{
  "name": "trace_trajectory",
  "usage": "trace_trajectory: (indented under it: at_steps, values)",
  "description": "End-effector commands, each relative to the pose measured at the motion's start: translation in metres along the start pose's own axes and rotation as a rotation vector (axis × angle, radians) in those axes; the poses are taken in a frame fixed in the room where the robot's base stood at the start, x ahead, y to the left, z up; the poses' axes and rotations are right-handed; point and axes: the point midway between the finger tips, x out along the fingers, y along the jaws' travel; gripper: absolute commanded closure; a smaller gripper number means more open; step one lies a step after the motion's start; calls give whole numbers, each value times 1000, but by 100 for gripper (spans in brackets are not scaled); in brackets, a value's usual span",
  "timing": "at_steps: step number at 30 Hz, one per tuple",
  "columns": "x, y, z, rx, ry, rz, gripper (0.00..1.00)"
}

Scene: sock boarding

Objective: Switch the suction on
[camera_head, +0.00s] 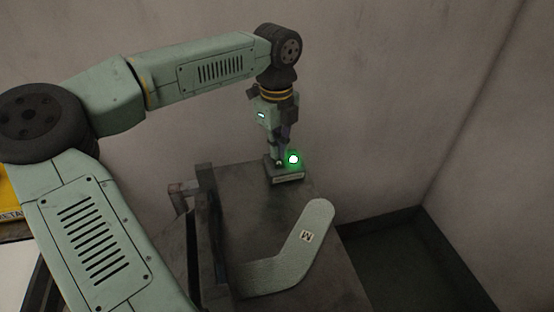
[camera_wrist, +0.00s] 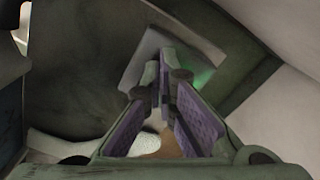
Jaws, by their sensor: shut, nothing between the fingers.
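A small dark switch box (camera_head: 287,177) with a pale label on its front sits at the far end of the dark table. A green lamp (camera_head: 293,159) glows on its top. My gripper (camera_head: 279,163) points down at the box, just left of the lamp, with its fingers shut and nothing between them. Whether the fingertips touch the box or a button I cannot tell. In the wrist view the purple-padded fingers (camera_wrist: 165,60) meet over the box's pale top (camera_wrist: 135,78), and green light shows to their right. The fingers hide part of the box top.
A pale grey foot-shaped board (camera_head: 309,238) marked M lies on the table (camera_head: 240,184) in front of the box. A dark upright frame (camera_head: 207,215) stands at the table's left. Walls close in behind and right. A dark recess (camera_head: 395,255) lies right of the table.

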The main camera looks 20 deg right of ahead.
Motion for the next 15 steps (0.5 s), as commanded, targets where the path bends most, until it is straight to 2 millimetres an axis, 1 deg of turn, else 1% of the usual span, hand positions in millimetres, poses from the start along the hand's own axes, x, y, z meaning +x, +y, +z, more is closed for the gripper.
trace_trajectory:
  at_steps: [1,5,15]
  values:
    - [2,1,0,0,2,3,100]
    - [-1,1,0,0,2,4,100]
    - [-28,0,0,1,1,2,100]
